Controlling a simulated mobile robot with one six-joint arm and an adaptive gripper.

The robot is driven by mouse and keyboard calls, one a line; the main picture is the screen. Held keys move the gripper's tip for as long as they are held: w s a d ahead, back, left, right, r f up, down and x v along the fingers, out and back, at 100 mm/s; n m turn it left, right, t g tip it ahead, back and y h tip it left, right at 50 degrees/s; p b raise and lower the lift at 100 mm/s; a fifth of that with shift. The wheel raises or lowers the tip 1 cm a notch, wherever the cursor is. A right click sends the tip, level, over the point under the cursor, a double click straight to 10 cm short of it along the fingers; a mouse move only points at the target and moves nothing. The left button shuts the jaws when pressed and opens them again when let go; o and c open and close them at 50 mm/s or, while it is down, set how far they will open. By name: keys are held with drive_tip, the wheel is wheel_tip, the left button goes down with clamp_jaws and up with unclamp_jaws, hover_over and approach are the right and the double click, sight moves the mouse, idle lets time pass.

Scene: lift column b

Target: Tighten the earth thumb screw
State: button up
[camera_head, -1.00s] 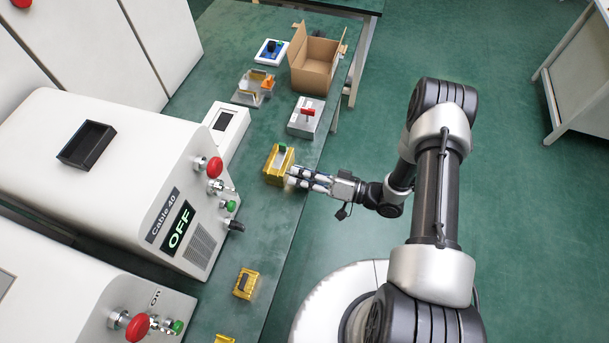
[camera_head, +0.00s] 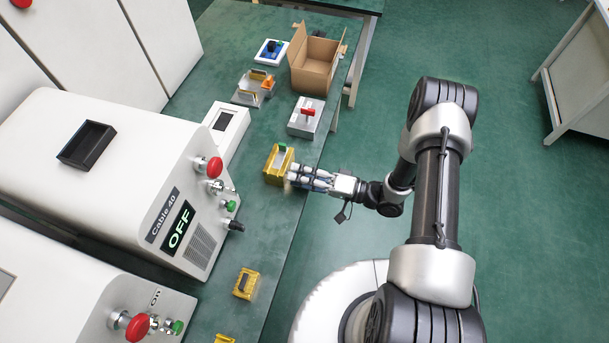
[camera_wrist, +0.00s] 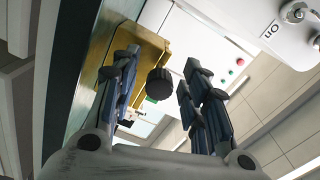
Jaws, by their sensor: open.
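A yellow block (camera_head: 273,176) with a green part on top stands on the green bench near its right edge. In the wrist view the block (camera_wrist: 97,72) is left of centre, with a round black knob (camera_wrist: 159,84) by its side, which looks like the thumb screw. My gripper (camera_head: 291,177) is close to the block's right side in the head view. In the wrist view my gripper (camera_wrist: 163,64) is open, with its fingers on either side of the knob and a gap visible on the right. In the head view the knob is hidden by the fingers.
A white cabinet (camera_head: 112,167) with an OFF display and a red button (camera_head: 215,167) stands on the left. A grey box with a red handle (camera_head: 305,118) and an open cardboard box (camera_head: 315,66) stand farther back. A smaller yellow block (camera_head: 246,284) lies nearer.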

drive_tip(key=v, duration=0.7)
idle(0.3)
idle(0.4)
